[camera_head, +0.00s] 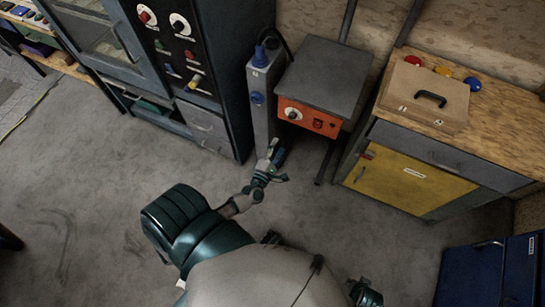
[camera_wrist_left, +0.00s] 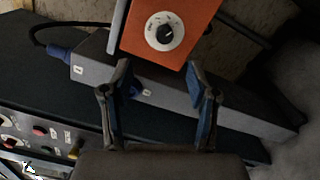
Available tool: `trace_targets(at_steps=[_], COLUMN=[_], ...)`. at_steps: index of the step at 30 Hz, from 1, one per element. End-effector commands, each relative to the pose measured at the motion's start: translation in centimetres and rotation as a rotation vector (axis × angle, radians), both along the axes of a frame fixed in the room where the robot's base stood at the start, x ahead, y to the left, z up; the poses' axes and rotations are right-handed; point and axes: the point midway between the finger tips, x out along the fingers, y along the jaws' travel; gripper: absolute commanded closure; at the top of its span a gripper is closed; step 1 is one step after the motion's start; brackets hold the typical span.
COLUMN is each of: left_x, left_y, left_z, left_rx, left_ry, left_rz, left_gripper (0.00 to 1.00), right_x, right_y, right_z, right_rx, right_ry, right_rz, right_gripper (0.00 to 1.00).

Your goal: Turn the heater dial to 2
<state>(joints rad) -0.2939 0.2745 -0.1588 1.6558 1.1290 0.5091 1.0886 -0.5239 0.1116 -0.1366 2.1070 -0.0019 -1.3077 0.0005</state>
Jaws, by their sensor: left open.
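The heater dial (camera_head: 292,114) is a round black knob on a white scale, on the orange front panel (camera_head: 311,119) of a grey-topped unit. In the left wrist view the dial (camera_wrist_left: 165,30) is near the top centre, beyond the fingertips. Its knob points toward the upper right there, but the marks are too small to read surely. My left gripper (camera_head: 276,162) is open and empty, below and in front of the panel, apart from the dial. Its two fingers (camera_wrist_left: 164,82) show in the left wrist view. My right gripper cannot be made out; part of my right arm shows at the bottom.
A grey post with a blue plug (camera_head: 260,56) stands left of the heater. A dark control cabinet (camera_head: 180,50) is further left. A wooden-topped bench with a yellow door (camera_head: 405,180) stands right, and a blue box (camera_head: 490,275) lower right. The floor between is clear.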

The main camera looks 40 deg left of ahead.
Motion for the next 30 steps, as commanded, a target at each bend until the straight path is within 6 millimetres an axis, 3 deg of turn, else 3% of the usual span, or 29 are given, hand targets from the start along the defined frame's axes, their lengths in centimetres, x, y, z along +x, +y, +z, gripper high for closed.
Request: trace_targets(at_steps=[15,30], left_x=[-3.9,-4.4], left_y=[-1.1,-1.1], left_z=[0.0,0.0], left_rx=[0.001,0.001], left_ry=[0.001,0.000], left_rz=[0.000,0.000], left_gripper=[0.40,0.40], right_x=[0.1,0.1], right_y=[-0.1,0.0], right_z=[0.4,0.6], right_rx=[0.002,0.002], right_ry=[-0.003,-0.004], right_rz=[0.000,0.000], right_gripper=[0.60,0.60])
